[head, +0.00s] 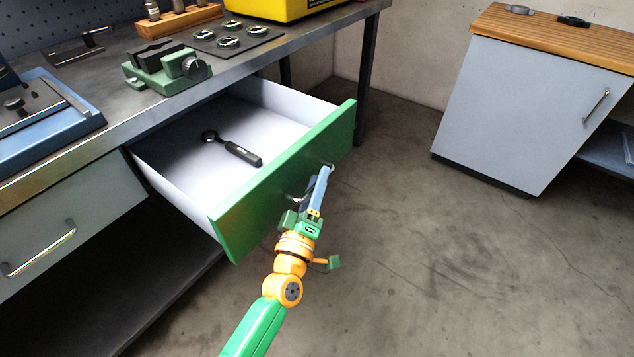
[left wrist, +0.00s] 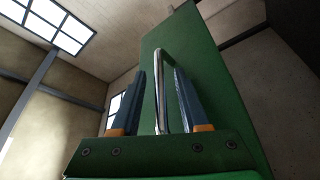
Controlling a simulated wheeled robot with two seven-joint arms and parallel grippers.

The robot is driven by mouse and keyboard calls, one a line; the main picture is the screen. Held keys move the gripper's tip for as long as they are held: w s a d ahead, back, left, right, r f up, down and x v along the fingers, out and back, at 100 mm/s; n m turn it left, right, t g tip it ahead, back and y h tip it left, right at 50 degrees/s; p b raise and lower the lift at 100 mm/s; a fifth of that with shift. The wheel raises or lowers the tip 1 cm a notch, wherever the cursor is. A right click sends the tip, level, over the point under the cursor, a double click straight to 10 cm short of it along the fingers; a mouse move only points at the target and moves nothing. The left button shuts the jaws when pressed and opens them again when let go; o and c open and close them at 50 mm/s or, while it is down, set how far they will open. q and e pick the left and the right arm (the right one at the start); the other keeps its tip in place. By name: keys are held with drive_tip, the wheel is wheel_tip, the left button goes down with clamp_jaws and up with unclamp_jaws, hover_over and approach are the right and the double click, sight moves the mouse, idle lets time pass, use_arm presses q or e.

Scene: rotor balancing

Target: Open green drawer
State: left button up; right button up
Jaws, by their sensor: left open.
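The green drawer (head: 290,180) is pulled well out of the workbench, and its light inside shows. A black tool with a ring-shaped end (head: 240,152) lies on the drawer's floor. My left gripper (head: 322,178) is at the outer side of the green front, at its handle. In the left wrist view the metal bar handle (left wrist: 160,85) stands between the two fingers of the left gripper (left wrist: 160,100), with gaps to the fingers. The left gripper is open. My right gripper is not in view.
A grey closed drawer (head: 60,225) is left of the green one. On the workbench (head: 110,110) are a green vise (head: 165,68), a blue device (head: 40,115), a mat with round parts (head: 230,40) and a yellow case (head: 280,8). A grey cabinet (head: 530,110) stands right. The floor between is clear.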

use_arm(q)
drive_tip(key=shift+s, duration=0.1)
drive_tip(key=v, duration=0.7)
drive_tip(key=shift+p, duration=0.3)
drive_tip(key=shift+f, duration=0.15)
